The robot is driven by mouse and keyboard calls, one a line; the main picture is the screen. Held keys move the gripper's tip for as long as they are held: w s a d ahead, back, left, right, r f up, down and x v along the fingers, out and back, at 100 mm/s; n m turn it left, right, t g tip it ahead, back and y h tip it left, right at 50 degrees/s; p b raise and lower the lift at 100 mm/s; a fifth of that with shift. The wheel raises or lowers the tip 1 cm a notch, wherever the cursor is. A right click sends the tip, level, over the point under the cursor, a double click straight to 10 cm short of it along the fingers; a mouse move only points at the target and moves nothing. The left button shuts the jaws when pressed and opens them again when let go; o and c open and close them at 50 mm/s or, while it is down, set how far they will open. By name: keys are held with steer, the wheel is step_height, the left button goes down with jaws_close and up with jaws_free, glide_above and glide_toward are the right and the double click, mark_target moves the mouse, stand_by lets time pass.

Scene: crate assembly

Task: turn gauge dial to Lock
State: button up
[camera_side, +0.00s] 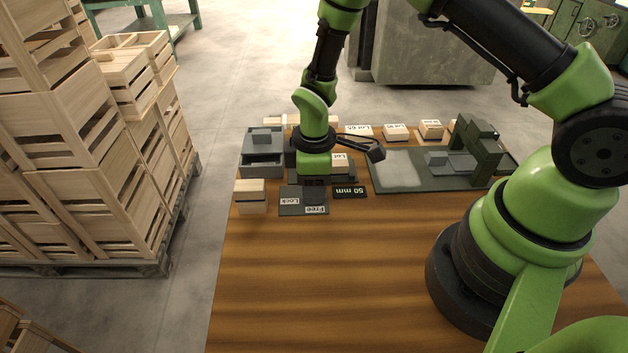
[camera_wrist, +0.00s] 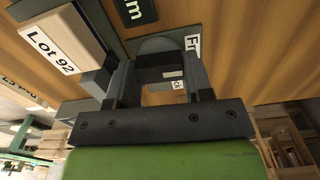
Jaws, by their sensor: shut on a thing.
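The gauge (camera_side: 289,210) is a flat dark grey plate on the wooden table, with a white Lock label on its left and a white Free label on its right. My gripper (camera_side: 314,186) points down at its back edge and hides most of the dial in the side view. In the wrist view my gripper (camera_wrist: 158,66) is shut on the dark rounded dial (camera_wrist: 162,46), one finger on each side. Part of the Free label shows beside the right finger, and a small partly hidden white label shows between the fingers. The dial's pointing direction cannot be made out.
A black 50 mm plate (camera_side: 350,192) lies close to the right of the gauge. A small wooden crate (camera_side: 250,197) stands to its left, with a grey box (camera_side: 263,160) behind. A green fixture (camera_side: 474,140) and several labelled blocks stand farther back. The table front is clear.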

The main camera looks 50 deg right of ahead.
steer(key=m, duration=1.3)
stand_by(0.5)
steer(key=o, duration=0.6)
steer(key=shift+o, duration=0.2)
step_height(320, 180, up, 10)
stand_by(0.4)
